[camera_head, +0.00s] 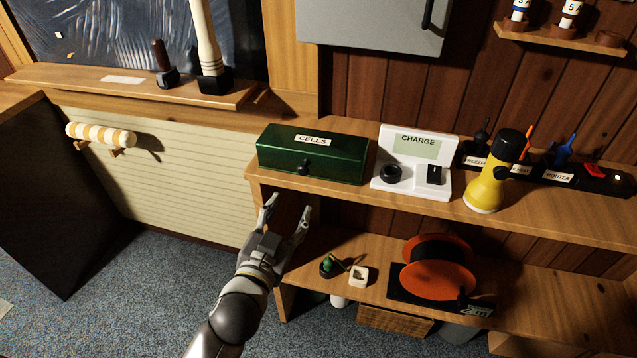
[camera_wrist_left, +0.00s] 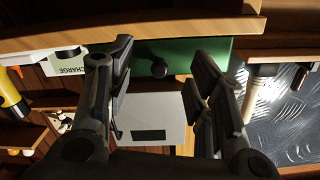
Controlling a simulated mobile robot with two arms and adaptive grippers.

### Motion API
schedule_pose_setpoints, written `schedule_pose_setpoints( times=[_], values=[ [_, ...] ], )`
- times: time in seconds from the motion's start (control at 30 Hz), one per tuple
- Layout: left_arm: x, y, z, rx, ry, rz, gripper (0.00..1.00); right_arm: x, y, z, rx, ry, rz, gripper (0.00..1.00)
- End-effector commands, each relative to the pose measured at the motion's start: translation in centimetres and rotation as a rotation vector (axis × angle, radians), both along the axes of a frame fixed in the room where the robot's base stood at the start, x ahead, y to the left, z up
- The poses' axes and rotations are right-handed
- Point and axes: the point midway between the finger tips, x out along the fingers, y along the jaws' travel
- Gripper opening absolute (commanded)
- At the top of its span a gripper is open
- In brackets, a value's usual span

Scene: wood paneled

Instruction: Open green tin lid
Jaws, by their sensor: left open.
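The green tin (camera_head: 312,154) is a long box labelled CELLS, with a dark round knob (camera_head: 303,166) low on its front. It sits at the left end of the upper shelf, and its lid looks closed. My left gripper (camera_head: 288,205) is open and empty, in front of the shelf edge and below the tin, apart from it. In the left wrist view, which looks upside down, the green tin (camera_wrist_left: 185,50) and its knob (camera_wrist_left: 159,69) show between my two spread fingers (camera_wrist_left: 162,58). My right gripper is not in view.
The lower shelf (camera_head: 370,300) holds an orange reel (camera_head: 438,278) and small items. Open floor (camera_head: 150,290) lies at left.

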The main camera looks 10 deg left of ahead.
Motion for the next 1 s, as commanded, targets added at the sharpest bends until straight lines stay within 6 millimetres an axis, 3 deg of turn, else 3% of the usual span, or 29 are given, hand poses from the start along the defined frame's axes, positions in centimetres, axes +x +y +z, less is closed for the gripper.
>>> schedule_pose_setpoints(
  times=[0.1, 0.2, 0.37, 0.8, 1.0],
  values=[
    [-0.6, 0.1, 2.8, -0.009, -0.059, 0.006, 0.49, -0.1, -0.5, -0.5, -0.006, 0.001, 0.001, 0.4],
    [-0.6, 0.2, 3.8, -0.012, -0.079, 0.009, 0.49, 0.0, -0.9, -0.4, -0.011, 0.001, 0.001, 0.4],
    [0.4, 0.1, 4.1, -0.012, -0.082, 0.008, 0.49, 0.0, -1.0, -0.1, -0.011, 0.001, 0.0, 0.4],
    [7.2, -0.1, 4.1, -0.012, -0.08, 0.007, 0.49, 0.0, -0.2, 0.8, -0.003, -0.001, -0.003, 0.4],
    [9.3, -0.2, 3.9, -0.013, -0.079, 0.006, 0.49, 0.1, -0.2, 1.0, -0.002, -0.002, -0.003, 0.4]
  ],
)
